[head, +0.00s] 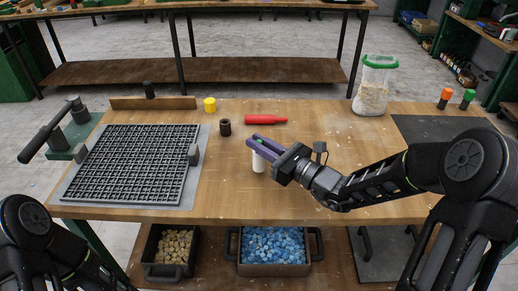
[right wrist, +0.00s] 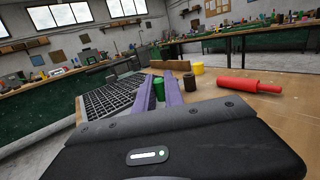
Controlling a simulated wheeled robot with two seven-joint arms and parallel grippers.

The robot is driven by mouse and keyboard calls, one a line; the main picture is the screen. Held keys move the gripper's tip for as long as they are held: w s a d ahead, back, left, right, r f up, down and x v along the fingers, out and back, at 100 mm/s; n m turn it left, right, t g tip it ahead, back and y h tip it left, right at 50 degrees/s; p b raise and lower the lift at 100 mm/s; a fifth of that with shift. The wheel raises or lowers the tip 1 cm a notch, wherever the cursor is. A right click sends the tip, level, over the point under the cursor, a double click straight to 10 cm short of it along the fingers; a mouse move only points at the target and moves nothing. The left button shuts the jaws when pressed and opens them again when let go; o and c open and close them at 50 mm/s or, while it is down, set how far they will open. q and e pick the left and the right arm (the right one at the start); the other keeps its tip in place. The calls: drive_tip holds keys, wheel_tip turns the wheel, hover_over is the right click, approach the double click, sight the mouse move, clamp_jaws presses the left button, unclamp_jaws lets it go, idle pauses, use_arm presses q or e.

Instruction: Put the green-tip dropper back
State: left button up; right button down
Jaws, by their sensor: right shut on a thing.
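My right gripper (head: 259,146), with purple fingers, is shut on the green-tip dropper (head: 259,164) over the middle of the workbench. The dropper has a white body that hangs down below the fingers, upright. Its green tip shows between the fingers in the right wrist view (right wrist: 159,88). I cannot tell whether its base touches the bench. Part of my left arm shows at the lower left of the head view, but its gripper is out of view.
A black grid (head: 135,165) fills the bench's left side. A green-topped bag (head: 372,90) and orange-capped (head: 445,98) and green-capped (head: 467,99) items stand back right.

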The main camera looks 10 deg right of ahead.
drive_tip(key=shift+f, duration=1)
drive_tip(key=shift+f, duration=0.2)
drive_tip(key=c, duration=1.4)
unclamp_jaws()
drive_tip(key=shift+r, duration=0.1)
drive_tip(key=shift+c, duration=0.2)
drive_tip(key=shift+d+r, duration=0.1)
drive_tip(key=b+v, duration=0.1)
drive_tip(key=v, duration=1.1)
drive_tip(key=shift+w, duration=0.1)
